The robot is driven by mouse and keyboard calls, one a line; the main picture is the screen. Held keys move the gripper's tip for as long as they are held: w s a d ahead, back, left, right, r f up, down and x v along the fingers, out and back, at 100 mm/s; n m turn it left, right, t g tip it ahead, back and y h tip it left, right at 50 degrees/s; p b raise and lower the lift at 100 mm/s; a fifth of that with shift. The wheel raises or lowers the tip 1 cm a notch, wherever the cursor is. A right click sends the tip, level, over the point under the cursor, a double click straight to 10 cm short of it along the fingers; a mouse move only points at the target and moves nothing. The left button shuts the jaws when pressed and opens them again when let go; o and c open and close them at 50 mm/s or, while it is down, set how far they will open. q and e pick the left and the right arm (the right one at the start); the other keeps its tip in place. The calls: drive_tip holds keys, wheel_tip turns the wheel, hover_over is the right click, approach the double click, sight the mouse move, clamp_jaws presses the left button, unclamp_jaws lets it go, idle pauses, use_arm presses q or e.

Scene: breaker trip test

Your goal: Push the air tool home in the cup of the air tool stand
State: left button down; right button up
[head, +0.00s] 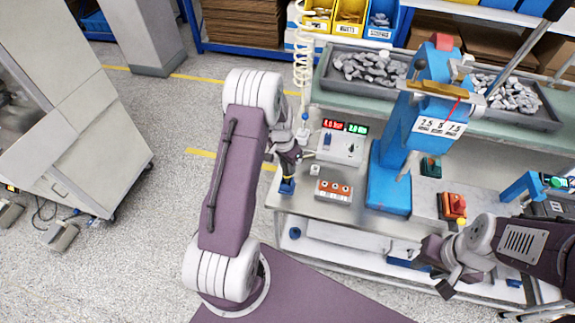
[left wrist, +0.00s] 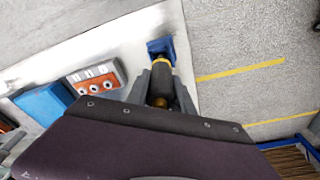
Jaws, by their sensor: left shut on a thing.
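The air tool (left wrist: 161,80) is a dark cylinder with a yellow ring. My left gripper (head: 289,158) is shut on it, with one finger on each side in the left wrist view (left wrist: 162,88). The blue air tool stand (head: 287,187) is at the left front edge of the bench and shows beyond the tool in the left wrist view (left wrist: 157,45). The tool's front end lines up with the stand and meets it in the picture; how deep it sits in the cup is hidden. My right gripper (head: 446,284) is low at the right, away from the stand; its fingers are unclear.
A white coiled hose (head: 303,50) hangs above the left gripper. An orange-and-white socket box (head: 333,191), a meter box with red and green displays (head: 340,145) and a blue press (head: 390,185) stand to the right of the stand. Open floor lies to the left.

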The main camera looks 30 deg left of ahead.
use_arm(q)
drive_tip(key=shift+f+b, duration=0.85)
drive_tip(key=shift+f, duration=0.25)
drive_tip(key=c, duration=1)
unclamp_jaws()
drive_tip(key=r, duration=0.3)
drive_tip(key=r+b, duration=0.1)
drive_tip(key=r, duration=0.2)
drive_tip(key=s+r+b, duration=0.1)
drive_tip(key=r, duration=0.2)
drive_tip(key=shift+a, duration=0.15)
